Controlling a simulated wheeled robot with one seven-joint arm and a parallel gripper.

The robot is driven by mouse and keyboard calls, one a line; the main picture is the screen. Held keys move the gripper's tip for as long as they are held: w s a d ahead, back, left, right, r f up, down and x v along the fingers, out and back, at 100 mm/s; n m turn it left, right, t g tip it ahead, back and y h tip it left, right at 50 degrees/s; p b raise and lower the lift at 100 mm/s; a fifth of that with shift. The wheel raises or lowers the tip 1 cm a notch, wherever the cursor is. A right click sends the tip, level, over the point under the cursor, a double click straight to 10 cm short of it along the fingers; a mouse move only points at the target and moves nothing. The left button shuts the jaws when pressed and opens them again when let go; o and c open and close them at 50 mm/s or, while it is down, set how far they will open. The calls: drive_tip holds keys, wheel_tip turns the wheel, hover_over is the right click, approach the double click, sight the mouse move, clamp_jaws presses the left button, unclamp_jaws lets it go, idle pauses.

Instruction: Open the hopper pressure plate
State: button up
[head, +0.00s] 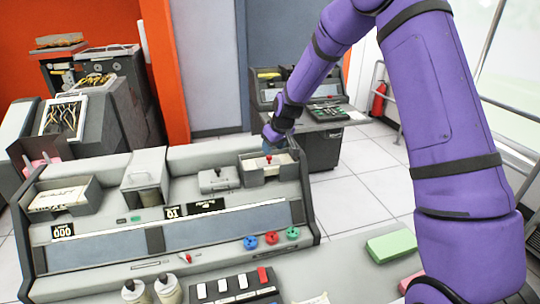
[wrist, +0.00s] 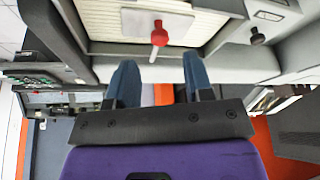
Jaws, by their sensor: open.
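The hopper (head: 285,172) is a grey open-topped box at the right end of the console's top. It also shows in the wrist view (wrist: 262,66), with a ribbed cream card stack (wrist: 108,22) inside. The pressure plate (wrist: 178,27) looks like a pale plate against the cards, with a red knob (wrist: 159,34) on a short pale stem. The knob shows in the head view as a small red spot (head: 269,158). My gripper (wrist: 158,78) is open and empty, its blue fingers apart on either side of the knob's line but not around it. In the head view my gripper (head: 270,143) is just above the hopper.
A small grey lidded unit (head: 219,180) and a taller grey box (head: 145,178) stand left of the hopper. A dark knob (wrist: 257,36) sits beside the hopper in the wrist view. Green and pink card blocks (head: 391,245) lie on the desk under my arm.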

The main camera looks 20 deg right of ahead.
sight(270, 157)
drive_tip(key=shift+x, duration=2.45)
clamp_jaws()
